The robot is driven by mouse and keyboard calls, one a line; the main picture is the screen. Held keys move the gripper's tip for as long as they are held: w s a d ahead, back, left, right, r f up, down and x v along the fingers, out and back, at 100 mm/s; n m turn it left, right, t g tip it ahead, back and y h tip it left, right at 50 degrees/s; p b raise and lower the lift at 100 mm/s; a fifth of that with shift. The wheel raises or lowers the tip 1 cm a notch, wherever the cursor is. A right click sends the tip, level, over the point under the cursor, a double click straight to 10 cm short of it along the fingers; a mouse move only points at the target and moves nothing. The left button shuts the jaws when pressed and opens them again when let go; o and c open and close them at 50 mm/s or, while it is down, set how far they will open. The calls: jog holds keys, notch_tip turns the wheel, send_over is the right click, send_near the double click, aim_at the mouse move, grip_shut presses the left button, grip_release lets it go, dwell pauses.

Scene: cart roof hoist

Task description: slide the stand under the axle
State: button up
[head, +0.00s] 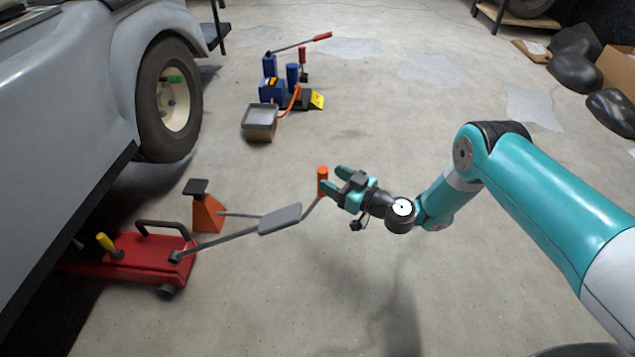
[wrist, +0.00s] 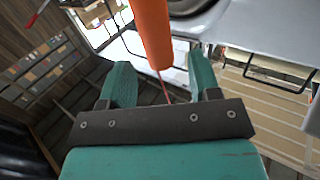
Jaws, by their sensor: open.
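The orange stand (head: 208,213) with a black top stands upright on the floor beside the cart (head: 60,110), behind the red jack (head: 140,258). A thin rod runs right from the stand and passes behind a grey pad (head: 280,218). An upright orange grip (head: 322,182) rises from a rod beyond the pad; I cannot tell which rod carries it. My gripper (head: 333,182) is open at this grip. In the wrist view the orange grip (wrist: 153,35) shows between the spread fingers (wrist: 158,82); contact is unclear. The axle is hidden behind the wheel and body.
The cart's wheel (head: 170,97) is at upper left. The jack's long bar slants right to the grey pad. A grey bin (head: 260,122) and blue equipment (head: 272,90) stand farther back. Dark sacks (head: 575,70) lie at far right. The floor between is clear.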

jog(key=b+x, duration=0.2)
jog(key=x, duration=0.3)
jog(key=shift+w+a, duration=0.25)
jog(key=shift+a, duration=0.05)
grip_shut()
jog(key=shift+a, duration=0.1)
